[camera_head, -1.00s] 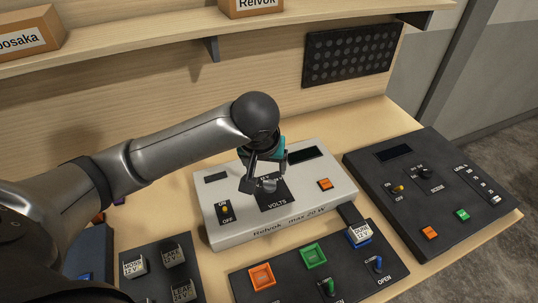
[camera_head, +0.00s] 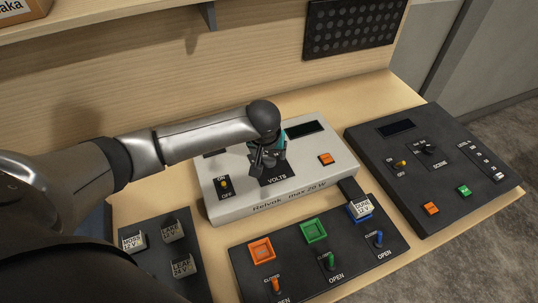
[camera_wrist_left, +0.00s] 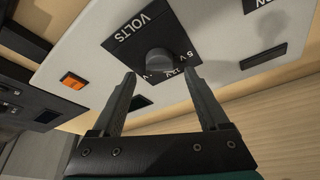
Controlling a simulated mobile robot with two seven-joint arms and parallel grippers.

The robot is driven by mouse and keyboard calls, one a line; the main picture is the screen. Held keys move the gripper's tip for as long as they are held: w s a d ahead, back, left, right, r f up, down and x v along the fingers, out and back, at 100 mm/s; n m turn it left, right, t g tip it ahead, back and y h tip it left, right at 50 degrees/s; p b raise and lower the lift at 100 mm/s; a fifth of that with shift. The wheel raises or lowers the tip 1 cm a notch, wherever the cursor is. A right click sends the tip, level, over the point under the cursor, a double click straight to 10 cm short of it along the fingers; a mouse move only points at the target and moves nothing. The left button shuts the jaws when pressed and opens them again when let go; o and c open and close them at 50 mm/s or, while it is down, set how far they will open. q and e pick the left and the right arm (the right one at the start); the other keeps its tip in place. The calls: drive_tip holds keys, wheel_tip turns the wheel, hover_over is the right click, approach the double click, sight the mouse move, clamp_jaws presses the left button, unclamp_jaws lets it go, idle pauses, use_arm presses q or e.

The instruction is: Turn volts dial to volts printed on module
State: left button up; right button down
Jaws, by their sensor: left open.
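The volts dial (camera_wrist_left: 158,61) is a dark round knob on a black plate marked VOLTS on the light grey Relvok console (camera_head: 231,209). In the wrist view the plate shows 5 V and 12 V marks; another mark is partly hidden. My left gripper (camera_wrist_left: 163,85) is open, its two fingers on either side of the dial, and I cannot tell whether they touch it. In the head view the left gripper (camera_head: 262,165) hides most of the dial. A white module (camera_head: 362,207) printed 12 V sits in the blue socket at the right of the black front panel. My right gripper is not in view.
The front panel (camera_head: 330,275) holds orange and green sockets (camera_head: 314,230) and small levers. A panel with several modules (camera_head: 183,266) lies at the left. A dark console (camera_head: 440,185) stands at the right. An on/off switch (camera_head: 225,184) is left of the dial.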

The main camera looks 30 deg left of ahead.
sight(269, 159)
use_arm(q)
drive_tip(key=shift+x, duration=1.05)
drive_tip(key=shift+c, duration=0.2)
clamp_jaws()
